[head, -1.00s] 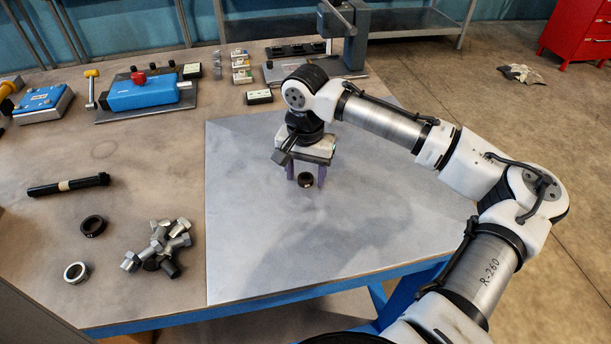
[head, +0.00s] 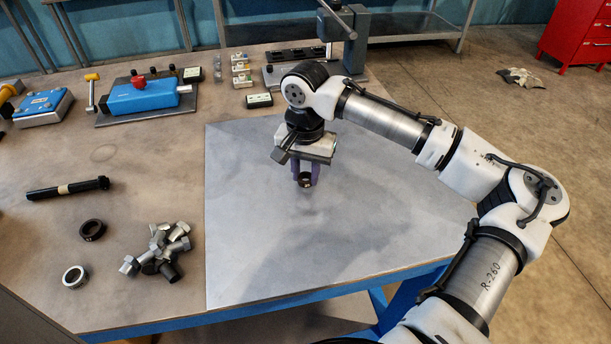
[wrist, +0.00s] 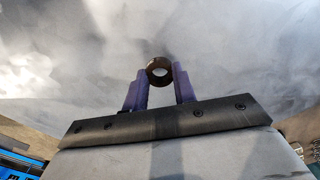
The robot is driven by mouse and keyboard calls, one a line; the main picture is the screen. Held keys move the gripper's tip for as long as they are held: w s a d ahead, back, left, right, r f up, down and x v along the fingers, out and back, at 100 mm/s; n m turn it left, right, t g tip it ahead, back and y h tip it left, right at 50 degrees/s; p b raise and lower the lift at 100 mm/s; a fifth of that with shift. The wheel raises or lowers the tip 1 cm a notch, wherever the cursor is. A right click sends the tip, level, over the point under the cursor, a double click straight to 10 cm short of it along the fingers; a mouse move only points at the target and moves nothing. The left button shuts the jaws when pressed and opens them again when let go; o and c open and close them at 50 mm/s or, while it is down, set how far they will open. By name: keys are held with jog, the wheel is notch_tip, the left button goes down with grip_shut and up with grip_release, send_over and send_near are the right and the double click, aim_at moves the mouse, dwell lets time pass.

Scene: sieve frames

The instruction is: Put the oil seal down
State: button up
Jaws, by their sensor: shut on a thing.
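The oil seal is a small dark ring (head: 305,180) over the grey mat (head: 250,240), near its middle; it also shows in the wrist view (wrist: 159,71) with light through its hole. My gripper (head: 305,177) has its purple fingers closed on the ring from both sides, and the wrist view shows the fingertips (wrist: 160,75) against it. The gripper points down. Whether the ring touches the mat or hangs just above it, I cannot tell.
A dark ring (head: 92,230), a silver ring (head: 74,276), a black shaft (head: 68,188) and a pile of bolts (head: 158,250) lie left of the mat. A blue vise-like fixture (head: 148,93) stands behind. Most of the mat is bare.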

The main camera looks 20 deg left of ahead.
notch_tip(320, 180, up, 19)
jog(key=b, duration=0.2)
